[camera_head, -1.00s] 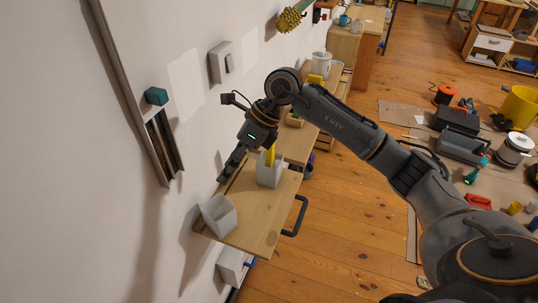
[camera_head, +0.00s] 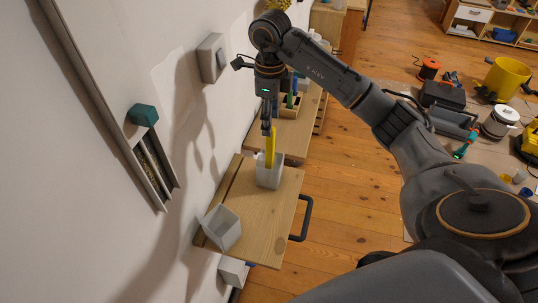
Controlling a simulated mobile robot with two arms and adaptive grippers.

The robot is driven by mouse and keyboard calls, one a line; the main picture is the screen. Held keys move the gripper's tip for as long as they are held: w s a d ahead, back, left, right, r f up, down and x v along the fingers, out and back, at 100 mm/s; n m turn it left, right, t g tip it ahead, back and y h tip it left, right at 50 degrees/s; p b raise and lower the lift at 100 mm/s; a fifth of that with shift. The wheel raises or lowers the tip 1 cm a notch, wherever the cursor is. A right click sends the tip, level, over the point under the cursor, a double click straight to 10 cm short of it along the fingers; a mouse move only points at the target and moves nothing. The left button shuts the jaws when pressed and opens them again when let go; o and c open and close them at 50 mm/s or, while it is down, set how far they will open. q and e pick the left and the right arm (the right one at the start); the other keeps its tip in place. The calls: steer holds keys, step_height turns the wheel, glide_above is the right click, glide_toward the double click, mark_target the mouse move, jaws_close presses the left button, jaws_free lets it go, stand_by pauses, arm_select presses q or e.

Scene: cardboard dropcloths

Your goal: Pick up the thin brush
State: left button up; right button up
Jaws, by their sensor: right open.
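A thin yellow upright piece (camera_head: 270,147) stands in a pale grey cup (camera_head: 269,178) on the small wooden wall shelf. It looks like the thin brush, but its lower end is hidden in the cup. My right gripper (camera_head: 266,129) points down right at the top of the yellow piece. It is open, and I cannot tell from this view whether the fingers stand around the piece or beside it. My left gripper is not in view.
A second grey cup (camera_head: 222,228), tilted, sits at the shelf's near left. A black handle (camera_head: 303,218) sticks out on the shelf's right. The white wall is close on the left. Another wooden surface with an organizer (camera_head: 290,104) lies behind.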

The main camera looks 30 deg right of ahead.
mark_target(270, 145)
steer(key=f, duration=0.3)
steer(key=shift+w+f+p, duration=0.2)
steer(key=shift+f+p, duration=0.15)
steer(key=f+p, duration=0.1)
steer(key=f, duration=0.1)
steer(key=f+p, duration=0.1)
steer(key=f, duration=0.1)
steer(key=f+p, duration=0.1)
steer(key=f, duration=0.1)
steer(key=shift+w+d+f, duration=0.25)
steer(key=shift+w+f, duration=0.05)
steer(key=shift+w, duration=0.05)
steer(key=shift+f, duration=0.45)
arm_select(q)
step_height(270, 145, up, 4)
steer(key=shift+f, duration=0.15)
arm_select(e)
jaws_close()
